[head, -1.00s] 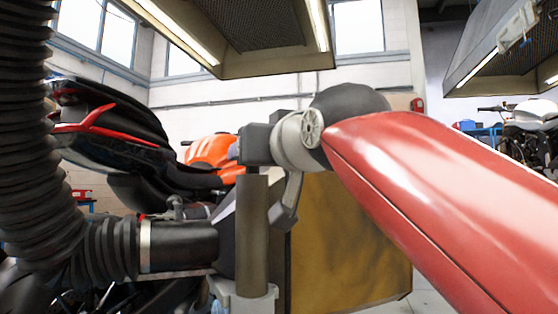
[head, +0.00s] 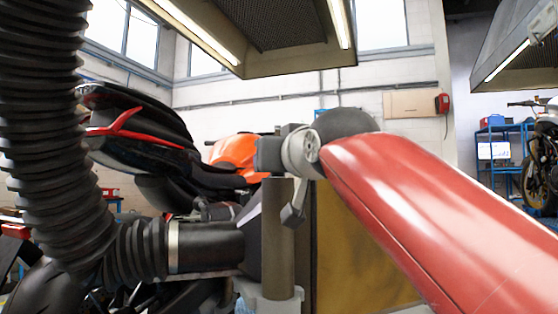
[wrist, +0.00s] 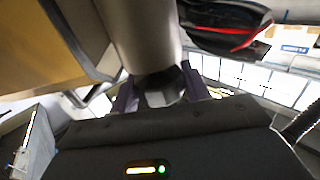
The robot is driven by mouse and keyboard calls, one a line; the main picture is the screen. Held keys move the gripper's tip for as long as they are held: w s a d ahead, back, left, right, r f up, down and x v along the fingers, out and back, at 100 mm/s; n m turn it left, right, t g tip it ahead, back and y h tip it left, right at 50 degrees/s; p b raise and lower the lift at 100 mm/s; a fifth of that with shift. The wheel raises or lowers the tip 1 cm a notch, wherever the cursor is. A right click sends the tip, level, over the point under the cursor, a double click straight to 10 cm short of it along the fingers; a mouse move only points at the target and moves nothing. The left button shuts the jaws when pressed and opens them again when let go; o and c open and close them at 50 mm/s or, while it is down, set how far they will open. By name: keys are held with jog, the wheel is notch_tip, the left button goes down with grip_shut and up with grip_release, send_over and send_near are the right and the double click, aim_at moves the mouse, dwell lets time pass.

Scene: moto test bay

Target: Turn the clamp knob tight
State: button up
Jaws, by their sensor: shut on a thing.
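My gripper's dark body (head: 270,154) sits just above a brownish upright post (head: 278,230) in the head view. The fingers are hard to make out there. In the wrist view, the purple-grey fingers of my gripper (wrist: 160,93) stand on both sides of a dark faceted clamp knob (wrist: 162,84) and are shut on it. The knob is at the end of the post, which shows as a grey cylinder (wrist: 145,35). The knob's far side is hidden. A marking showing how tight it is cannot be made out.
A thick black ribbed hose (head: 45,120) hangs at left and ends beside the post. A black motorcycle tail (head: 140,135) and an orange tank (head: 236,154) stand behind. A yellow-brown panel (head: 355,255) is right of the post. A lit hood (head: 245,60) hangs overhead.

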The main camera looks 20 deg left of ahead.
jog(key=shift+m+t+h, duration=0.4)
jog(key=shift+m+h, duration=0.1)
jog(key=shift+h, duration=0.1)
jog(key=shift+c, duration=0.4)
jog(key=m+t+h, duration=0.1)
jog(key=h, duration=0.1)
jog(key=m+h, duration=0.2)
jog(key=h, duration=0.1)
jog(key=shift+a+t+p, duration=0.15)
jog(key=shift+t+p, duration=0.2)
jog(key=shift+t, duration=0.05)
jog(key=m+h+p, duration=0.1)
jog(key=m+h, duration=0.2)
jog(key=h, duration=0.1)
jog(key=shift+r+p, duration=0.1)
jog(key=shift+p, duration=0.2)
jog(key=m+h+p, duration=0.2)
jog(key=h, duration=0.1)
jog(key=m+g+h+p, duration=0.1)
jog(key=m+h+p, duration=0.1)
jog(key=h, duration=0.2)
jog(key=shift+r+p, duration=0.1)
jog(key=shift+p, duration=0.3)
jog(key=shift+f+m+g+h+p, duration=0.15)
jog(key=shift+m+g+h+p, duration=0.6)
jog(key=shift+m+h, duration=0.45)
jog(key=shift+f+m+g+h+p, duration=0.1)
jog(key=shift+m+g+h+p, duration=0.4)
jog(key=shift+m+g+h, duration=0.65)
jog(key=shift+h, duration=0.45)
